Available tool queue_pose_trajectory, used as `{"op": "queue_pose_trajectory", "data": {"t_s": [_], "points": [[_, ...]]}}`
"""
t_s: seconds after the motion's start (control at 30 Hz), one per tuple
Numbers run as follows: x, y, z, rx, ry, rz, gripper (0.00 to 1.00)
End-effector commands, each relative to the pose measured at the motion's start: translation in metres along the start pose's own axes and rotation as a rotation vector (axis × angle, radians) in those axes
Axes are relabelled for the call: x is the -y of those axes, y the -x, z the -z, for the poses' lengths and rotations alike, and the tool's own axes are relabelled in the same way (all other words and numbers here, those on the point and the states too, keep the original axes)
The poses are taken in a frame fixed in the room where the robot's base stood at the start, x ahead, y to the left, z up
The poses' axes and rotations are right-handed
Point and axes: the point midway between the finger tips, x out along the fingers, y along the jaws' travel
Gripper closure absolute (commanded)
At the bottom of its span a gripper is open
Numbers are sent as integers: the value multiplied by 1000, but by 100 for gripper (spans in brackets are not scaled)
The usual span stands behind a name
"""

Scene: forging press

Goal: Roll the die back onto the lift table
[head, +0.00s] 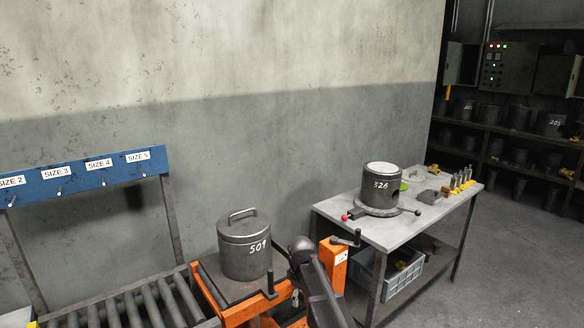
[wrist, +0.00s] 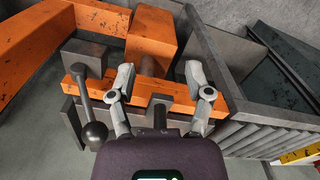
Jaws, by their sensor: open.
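The die cannot be made out in the wrist view. In the head view my arm hides the fingers.
A roller conveyor (head: 132,306) adjoins the lift table on the left, below a blue size rack (head: 83,176). The grey workbench (head: 408,231) stands to the right, with a crate (head: 392,280) beneath. A dark ball-ended lever (wrist: 95,132) is close to my left finger.

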Motion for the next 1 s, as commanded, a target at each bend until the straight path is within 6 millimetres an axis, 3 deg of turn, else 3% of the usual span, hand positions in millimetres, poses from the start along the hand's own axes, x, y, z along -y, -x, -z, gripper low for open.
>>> {"op": "queue_pose_trajectory", "data": {"t_s": [0.03,0.2,0.4,0.5,0.7,1.0], "points": [[12,0,-34,0,-88,0,35],[35,0,-112,0,-398,0,35],[66,0,-188,0,-734,0,35],[77,0,-212,0,-854,0,35],[87,0,-233,1,-972,0,35],[86,0,-233,1,-980,0,35]]}}
